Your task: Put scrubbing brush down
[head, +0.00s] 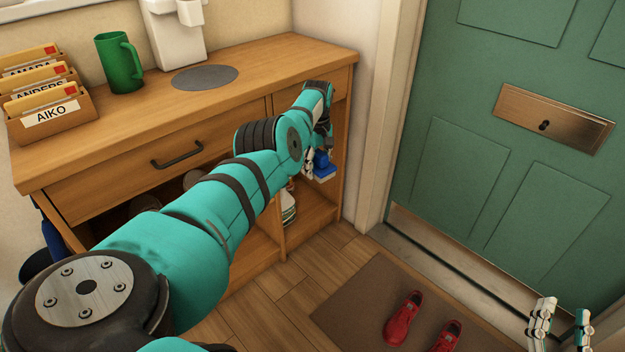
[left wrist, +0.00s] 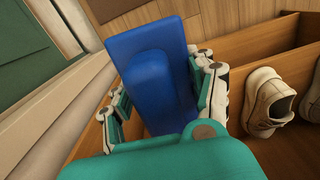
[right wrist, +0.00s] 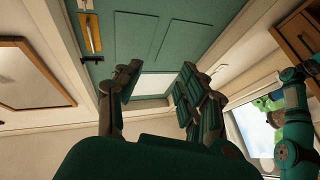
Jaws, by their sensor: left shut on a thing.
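The blue scrubbing brush (left wrist: 152,88) is between the fingers of my left gripper (left wrist: 165,88), which is shut on it. In the head view the brush (head: 323,168) shows small, below my bent left wrist, in front of the open right part of the wooden cabinet (head: 110,150). My arm hides part of that opening. In the left wrist view the brush appears over the cabinet's open shelf; I cannot tell whether it touches it. My right gripper (head: 559,322) is open and empty at the lower right; its spread fingers (right wrist: 158,95) also show in the right wrist view.
The cabinet top holds a letter holder (head: 52,112), a green mug (head: 122,65) and a grey round mat (head: 205,77). Pale shoes (left wrist: 268,103) are beside the brush's compartment. Red shoes (head: 403,317) lie on the doormat (head: 360,307).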

